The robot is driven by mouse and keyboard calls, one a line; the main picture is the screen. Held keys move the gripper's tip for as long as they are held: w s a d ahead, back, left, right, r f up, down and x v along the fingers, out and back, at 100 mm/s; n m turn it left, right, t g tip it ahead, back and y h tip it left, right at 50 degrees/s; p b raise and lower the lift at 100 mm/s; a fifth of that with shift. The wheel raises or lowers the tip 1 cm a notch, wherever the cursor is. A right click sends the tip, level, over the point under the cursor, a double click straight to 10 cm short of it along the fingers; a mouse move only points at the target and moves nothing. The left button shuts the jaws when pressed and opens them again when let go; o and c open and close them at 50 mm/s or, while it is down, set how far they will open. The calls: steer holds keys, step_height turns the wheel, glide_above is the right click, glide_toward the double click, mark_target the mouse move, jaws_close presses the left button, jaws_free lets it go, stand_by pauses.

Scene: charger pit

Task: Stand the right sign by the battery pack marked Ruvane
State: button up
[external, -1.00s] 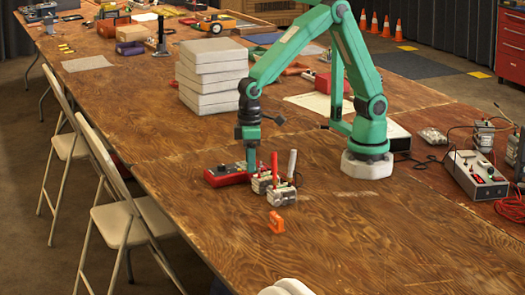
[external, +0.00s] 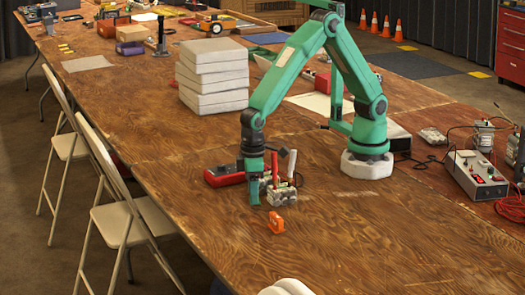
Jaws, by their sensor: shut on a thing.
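Small grey-white battery packs (external: 283,192) stand close together near the middle of the table; the name Ruvane is too small to read on any of them. A thin red upright piece (external: 274,164) and a white upright piece (external: 292,163) rise among the packs; I cannot tell whether they are signs. My gripper (external: 254,203) points straight down at the left side of the packs, low over the table. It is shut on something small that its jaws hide.
A red device (external: 224,176) lies just behind and left of my gripper. An orange object (external: 276,222) lies in front of the packs. A stack of white boxes (external: 213,80) stands farther back.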

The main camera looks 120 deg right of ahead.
steer(key=shift+f, duration=1.15)
steer(key=shift+f, duration=0.15)
steer(key=o, duration=0.9)
steer(key=shift+o, duration=0.2)
step_height(320, 180, up, 12)
steer(key=shift+f, duration=0.1)
steer(key=shift+r, duration=0.3)
